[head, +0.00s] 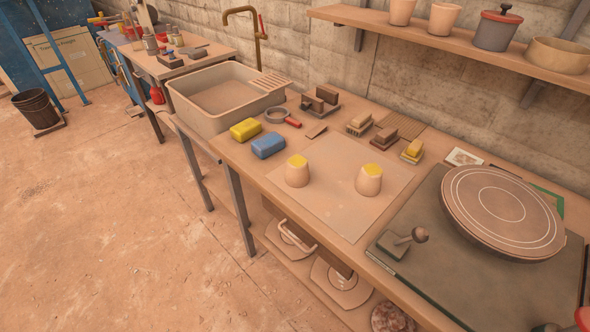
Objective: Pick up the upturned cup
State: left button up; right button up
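Two small tan cups stand on a pale mat (330,207) on the workbench, in the middle of the head view. The left cup (297,176) and the right cup (369,184) both look narrower at the top, as if upside down, and each has a yellow patch on top. They stand apart from each other with clear mat between them. Neither of my grippers is in view, and nothing touches the cups.
A yellow sponge (245,129) and a blue sponge (268,146) lie left of the mat. Brushes (384,138) lie behind it. A dark board with a lever (403,240) and round plate (503,212) is at right. A shelf (450,42) overhangs the back. A sink (225,95) is at left.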

aim_at(297, 175)
jog(key=j+z, duration=0.2)
jog(key=z, duration=0.25)
jog(key=k+j+z, duration=0.1)
jog(key=z, duration=0.35)
jog(key=k+j+z, duration=0.1)
jog(key=z, duration=0.35)
jog(key=k, duration=0.05)
